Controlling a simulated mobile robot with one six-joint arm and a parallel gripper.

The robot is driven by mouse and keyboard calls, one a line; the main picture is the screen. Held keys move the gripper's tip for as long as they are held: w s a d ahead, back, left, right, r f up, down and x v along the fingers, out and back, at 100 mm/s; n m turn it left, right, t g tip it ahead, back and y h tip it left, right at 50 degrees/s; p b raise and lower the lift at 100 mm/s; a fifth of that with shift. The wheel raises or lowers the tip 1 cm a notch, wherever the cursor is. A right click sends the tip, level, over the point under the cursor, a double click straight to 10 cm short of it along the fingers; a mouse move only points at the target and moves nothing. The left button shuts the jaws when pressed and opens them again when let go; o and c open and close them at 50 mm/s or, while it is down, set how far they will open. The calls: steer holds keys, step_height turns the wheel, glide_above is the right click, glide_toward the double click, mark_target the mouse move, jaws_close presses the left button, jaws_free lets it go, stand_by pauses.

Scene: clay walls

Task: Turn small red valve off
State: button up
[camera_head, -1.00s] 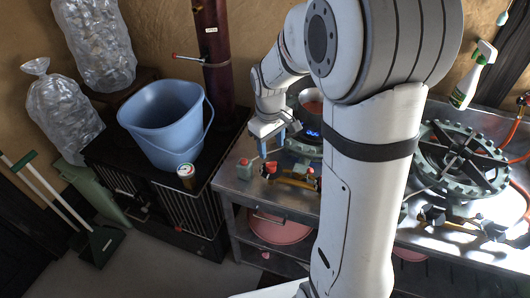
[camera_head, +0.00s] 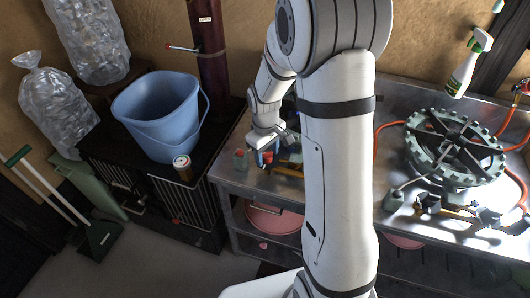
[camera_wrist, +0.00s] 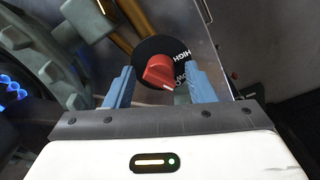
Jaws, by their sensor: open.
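The small red valve is a red knob (camera_wrist: 160,71) on a black dial (camera_wrist: 178,52) marked HIGH, seen in the wrist view. My gripper (camera_wrist: 158,76) is open, with one blue finger on each side of the knob. Gaps seem to show between fingers and knob; I cannot tell whether either touches. In the head view my gripper (camera_head: 262,157) is low over the metal table's front left part, with a bit of red at its fingers. My arm hides most of the burner behind it.
A blue flame (camera_wrist: 12,88) burns at the left of the wrist view, beside a green burner ring (camera_wrist: 45,50). A second burner (camera_head: 455,148) and a spray bottle (camera_head: 468,65) are at the right.

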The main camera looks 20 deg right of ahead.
steer(key=c, duration=0.9)
steer(key=shift+o, duration=0.2)
steer(key=shift+a, duration=0.2)
steer(key=shift+d, duration=0.15)
steer(key=shift+c, duration=0.2)
steer(key=shift+s+d, duration=0.1)
steer(key=shift+f+m, duration=0.1)
steer(key=shift+m, duration=0.3)
steer(key=shift+m+b, duration=0.75)
steer(key=shift+m, duration=1.75)
